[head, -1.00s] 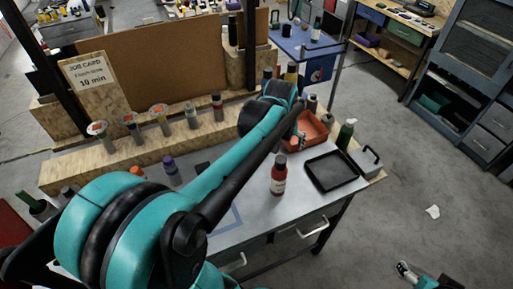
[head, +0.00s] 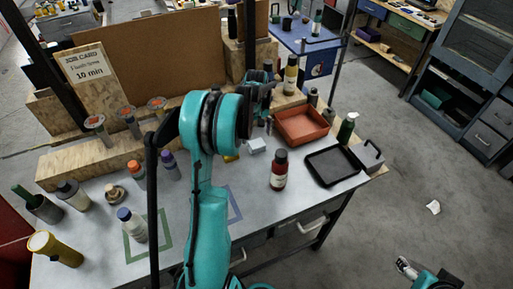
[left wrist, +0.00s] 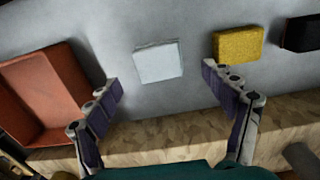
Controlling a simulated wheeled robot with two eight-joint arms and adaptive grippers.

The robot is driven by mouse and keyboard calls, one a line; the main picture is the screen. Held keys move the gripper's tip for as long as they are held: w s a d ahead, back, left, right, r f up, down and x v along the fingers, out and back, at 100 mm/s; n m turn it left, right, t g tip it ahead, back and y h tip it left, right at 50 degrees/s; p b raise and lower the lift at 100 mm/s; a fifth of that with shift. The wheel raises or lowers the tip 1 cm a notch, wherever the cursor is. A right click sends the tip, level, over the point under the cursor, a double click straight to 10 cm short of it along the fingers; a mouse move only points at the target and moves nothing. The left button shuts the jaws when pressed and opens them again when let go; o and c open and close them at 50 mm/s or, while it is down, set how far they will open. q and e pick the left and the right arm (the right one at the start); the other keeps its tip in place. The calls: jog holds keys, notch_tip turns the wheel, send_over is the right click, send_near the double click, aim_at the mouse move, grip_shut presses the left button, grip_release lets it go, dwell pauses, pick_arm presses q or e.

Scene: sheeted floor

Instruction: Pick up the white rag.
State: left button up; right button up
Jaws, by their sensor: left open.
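The white rag (head: 257,146) lies on the grey bench top, left of the orange tray, as a small pale folded square. In the left wrist view the rag (left wrist: 158,62) lies flat between and just beyond my left gripper's fingertips. My left gripper (left wrist: 158,84) is open and empty, its two fingers spread wider than the rag and apart from it. In the head view my left arm partly hides the gripper. My right gripper (head: 406,268) shows small at the lower right, above the floor; its jaw state is unclear.
The orange tray (head: 302,126) and a yellow sponge (left wrist: 237,44) flank the rag. A wooden ledge (left wrist: 180,137) runs along the bench. A white scrap (head: 433,207) lies on the floor.

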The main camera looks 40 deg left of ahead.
aim_at(257, 143)
pick_arm(q)
notch_tip(257, 143, down, 4)
jog(key=shift+r+b, duration=0.1)
jog(key=shift+b, duration=0.5)
jog(key=shift+d, duration=0.1)
jog(key=c, duration=1.2)
jog(key=shift+r, duration=0.1)
jog(key=shift+c, duration=0.2)
